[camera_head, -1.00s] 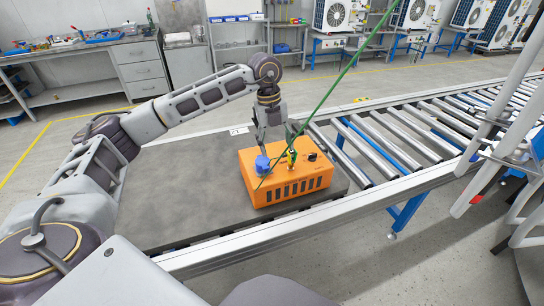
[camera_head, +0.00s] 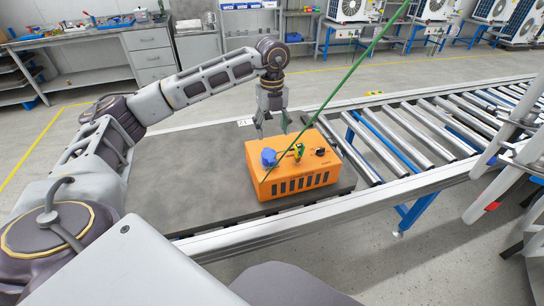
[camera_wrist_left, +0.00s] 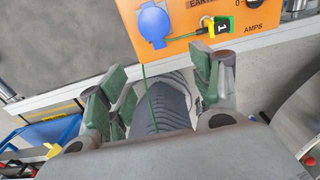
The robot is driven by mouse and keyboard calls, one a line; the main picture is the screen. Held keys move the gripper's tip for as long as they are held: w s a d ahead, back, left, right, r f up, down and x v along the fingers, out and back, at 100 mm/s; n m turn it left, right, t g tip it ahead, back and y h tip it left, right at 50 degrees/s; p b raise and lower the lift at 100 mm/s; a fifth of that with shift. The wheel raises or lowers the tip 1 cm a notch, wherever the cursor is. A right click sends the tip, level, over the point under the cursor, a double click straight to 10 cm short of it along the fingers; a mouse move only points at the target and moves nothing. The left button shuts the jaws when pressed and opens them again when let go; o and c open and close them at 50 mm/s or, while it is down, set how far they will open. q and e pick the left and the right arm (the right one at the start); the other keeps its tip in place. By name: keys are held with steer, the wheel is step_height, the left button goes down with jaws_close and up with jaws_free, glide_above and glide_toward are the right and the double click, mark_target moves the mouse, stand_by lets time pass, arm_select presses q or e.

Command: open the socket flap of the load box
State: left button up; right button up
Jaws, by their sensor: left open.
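The orange load box (camera_head: 290,180) stands on the dark bench top, and its top face also shows in the wrist view (camera_wrist_left: 272,15). The blue socket flap (camera_head: 268,157) is on the left of the box's top; in the wrist view the flap (camera_wrist_left: 154,25) is a round blue piece with a tab. I cannot tell its exact angle. A yellow-green piece marked 1 (camera_wrist_left: 221,26) sits beside it, near the word EARTH. My left gripper (camera_head: 272,130) is open and empty, fingers down, just behind the box and apart from the flap. My right gripper is not in view.
A thin green line (camera_head: 345,80) runs from the box up across the view. A black knob (camera_head: 320,152) is on the box's right. A roller conveyor (camera_head: 430,130) lies to the right. The dark bench top (camera_head: 205,190) is clear left of the box.

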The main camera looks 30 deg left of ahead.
mark_target(272, 160)
arm_select(q)
step_height(272, 160, down, 11)
steer(key=shift+r+b, duration=0.15)
steer(key=shift+b, duration=0.3)
steer(key=shift+f, duration=0.75)
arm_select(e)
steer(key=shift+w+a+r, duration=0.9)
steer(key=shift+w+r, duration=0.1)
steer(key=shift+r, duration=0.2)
arm_select(q)
steer(key=shift+c, duration=0.3)
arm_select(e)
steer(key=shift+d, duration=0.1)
arm_select(q)
steer(key=c, duration=1)
jaws_close()
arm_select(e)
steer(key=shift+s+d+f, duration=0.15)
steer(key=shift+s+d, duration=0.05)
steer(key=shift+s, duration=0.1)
arm_select(q)
steer(key=shift+r, duration=0.15)
